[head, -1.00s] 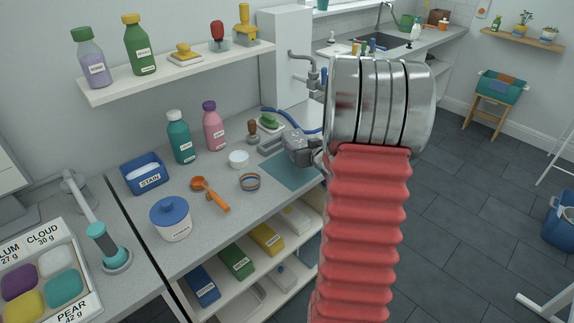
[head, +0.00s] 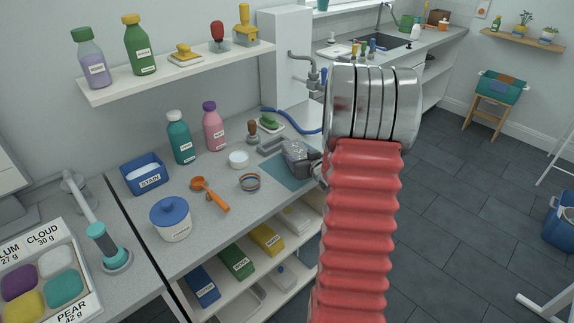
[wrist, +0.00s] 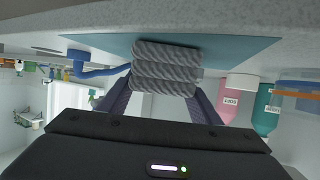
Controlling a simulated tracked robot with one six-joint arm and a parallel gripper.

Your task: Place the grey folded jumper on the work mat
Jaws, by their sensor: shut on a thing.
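The grey folded jumper (wrist: 165,68) is a small ribbed, knitted bundle. It sits between the two fingers of my gripper (wrist: 162,96), which is shut on it. In the wrist view, the picture is upside down and the jumper overlaps the teal work mat (wrist: 235,48). In the head view, the work mat (head: 284,174) lies flat on the grey counter. My gripper is low over its back part, and my red arm hides the mat's right side. I cannot tell whether the jumper touches the mat.
Left of the mat are a ringed round item (head: 249,182), a white tub (head: 238,160) and an orange scoop (head: 212,194). Behind it stand a stamp (head: 252,133), a grey bracket-shaped piece (head: 271,146) and a green brush (head: 269,122). A pink bottle (head: 214,130) stands further back.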

